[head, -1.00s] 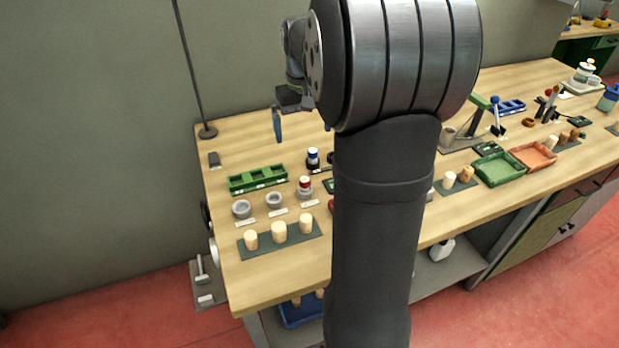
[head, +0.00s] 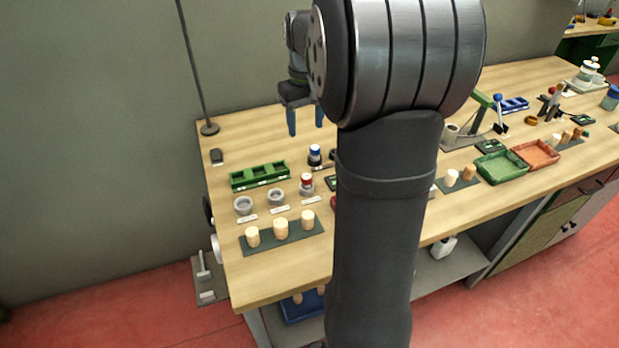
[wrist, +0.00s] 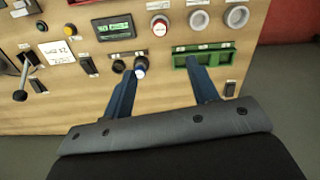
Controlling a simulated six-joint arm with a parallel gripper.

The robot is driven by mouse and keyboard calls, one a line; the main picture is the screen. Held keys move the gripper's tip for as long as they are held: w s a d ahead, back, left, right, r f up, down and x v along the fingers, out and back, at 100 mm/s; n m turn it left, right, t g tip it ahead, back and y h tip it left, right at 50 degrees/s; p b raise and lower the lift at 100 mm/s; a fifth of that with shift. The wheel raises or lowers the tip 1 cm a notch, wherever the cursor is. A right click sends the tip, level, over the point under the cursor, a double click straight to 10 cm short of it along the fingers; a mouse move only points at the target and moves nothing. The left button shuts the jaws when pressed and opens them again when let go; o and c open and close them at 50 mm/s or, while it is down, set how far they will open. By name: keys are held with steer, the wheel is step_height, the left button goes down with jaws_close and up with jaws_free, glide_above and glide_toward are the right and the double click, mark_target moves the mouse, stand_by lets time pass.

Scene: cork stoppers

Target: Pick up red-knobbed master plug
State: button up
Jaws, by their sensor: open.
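The red-knobbed master plug (head: 306,180) has a red top over a pale band and sits upright in a grey ring on the bench. It also shows in the wrist view (wrist: 159,25), near the top and beyond my fingertips. My gripper (head: 305,122) is open and empty, above the back of the bench and apart from the plug. In the wrist view its two blue fingers (wrist: 161,67) are spread, with nothing between them. A similar plug with a blue knob (head: 315,153) stands behind the red one, and in the wrist view it is close to the left fingertip (wrist: 140,67).
A green tray (head: 235,182) lies left of the plugs; in the wrist view its edge (wrist: 232,58) is by the right finger. Two empty grey rings (head: 244,205) and several corks on a dark mat (head: 294,240) are nearer the front. Bare wood (head: 240,140) lies behind the tray.

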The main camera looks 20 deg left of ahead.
steer(key=n, duration=0.6)
glide_above(307, 176)
steer(key=f, duration=1.2)
steer(key=shift+w+a, duration=0.3)
steer(key=f, duration=0.4)
steer(key=shift+s+d, duration=0.25)
steer(key=shift+s, duration=0.15)
steer(key=shift+f, duration=0.65)
steer(key=c, duration=1.1)
steer(key=shift+c, duration=0.2)
steer(key=shift+r, duration=0.1)
